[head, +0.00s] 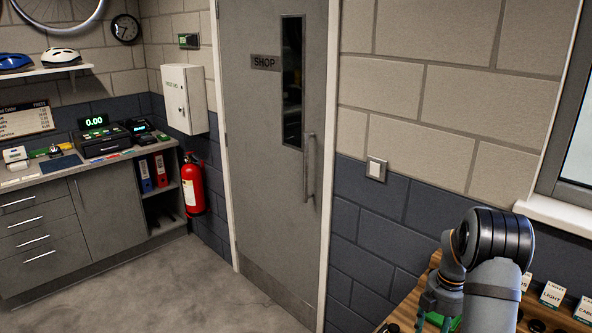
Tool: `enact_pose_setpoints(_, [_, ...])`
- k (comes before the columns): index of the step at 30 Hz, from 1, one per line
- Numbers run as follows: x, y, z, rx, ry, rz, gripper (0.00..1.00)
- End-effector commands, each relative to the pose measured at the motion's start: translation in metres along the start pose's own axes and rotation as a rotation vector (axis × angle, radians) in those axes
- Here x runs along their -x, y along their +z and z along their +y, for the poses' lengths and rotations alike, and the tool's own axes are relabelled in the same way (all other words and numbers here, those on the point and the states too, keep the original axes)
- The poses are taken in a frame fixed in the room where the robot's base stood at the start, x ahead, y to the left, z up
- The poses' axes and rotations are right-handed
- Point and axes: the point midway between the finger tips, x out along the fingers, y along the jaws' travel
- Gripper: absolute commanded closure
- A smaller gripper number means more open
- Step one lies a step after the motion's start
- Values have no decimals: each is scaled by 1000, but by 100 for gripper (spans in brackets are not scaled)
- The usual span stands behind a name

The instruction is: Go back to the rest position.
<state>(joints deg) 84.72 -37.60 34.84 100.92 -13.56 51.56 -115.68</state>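My arm reaches in at the lower right, over the wooden bench (409,307). Its end, with my gripper (436,304), points down towards the bench beside a green object (436,320). The fingers are small, dark and partly covered by my own arm, so I cannot tell whether they are open or shut, or whether they touch the green object.
Small labelled boxes (552,294) stand along the bench at the right, close to my arm. A window sill (560,215) is above them. A grey shop door (265,170), a fire extinguisher (193,187) and a counter (110,215) are farther left. The floor (190,285) between is clear.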

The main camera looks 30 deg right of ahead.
Motion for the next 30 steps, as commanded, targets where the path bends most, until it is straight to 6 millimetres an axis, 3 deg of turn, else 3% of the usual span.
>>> enact_pose_setpoints(9, [-30,-31,30,0,-2,0,53])
enact_pose_setpoints(15, [-45,-30,29,-1,-1,0,53])
enact_pose_setpoints(30, [-48,-34,30,10,2,-1,53])
